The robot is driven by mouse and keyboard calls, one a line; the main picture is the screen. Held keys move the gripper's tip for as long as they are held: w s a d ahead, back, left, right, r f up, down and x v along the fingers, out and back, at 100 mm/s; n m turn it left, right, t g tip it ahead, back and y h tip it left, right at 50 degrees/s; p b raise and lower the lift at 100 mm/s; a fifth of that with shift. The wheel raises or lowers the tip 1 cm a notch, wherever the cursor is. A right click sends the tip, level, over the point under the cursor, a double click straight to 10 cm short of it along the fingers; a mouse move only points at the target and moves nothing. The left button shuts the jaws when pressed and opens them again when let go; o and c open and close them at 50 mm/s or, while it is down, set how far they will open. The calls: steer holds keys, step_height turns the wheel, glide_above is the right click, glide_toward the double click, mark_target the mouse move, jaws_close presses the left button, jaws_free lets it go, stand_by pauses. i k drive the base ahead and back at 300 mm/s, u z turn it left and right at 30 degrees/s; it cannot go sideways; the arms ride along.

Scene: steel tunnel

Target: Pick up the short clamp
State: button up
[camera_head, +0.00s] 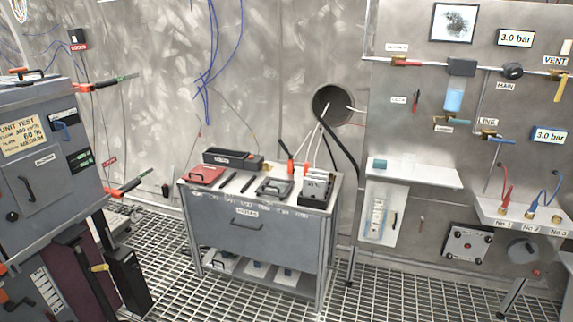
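I cannot tell for certain which thing is the short clamp. Two slim dark bars, a left one (229,178) and a right one (247,184), lie side by side on the grey drawer cabinet (225,208). They are too small to make out as clamps. My gripper is not in view.
The cabinet top also bears a red case (204,175), a black open bin (232,159), a grey handled plate (273,187) and a dark block (315,190) with white pieces. A shelf (418,173) juts from the right panel. Grating floor (190,285) lies open in front.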

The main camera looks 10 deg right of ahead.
mark_target(291, 164)
steer(key=z, duration=0.15)
steer(key=i, duration=1.7)
steer(key=u, duration=0.3)
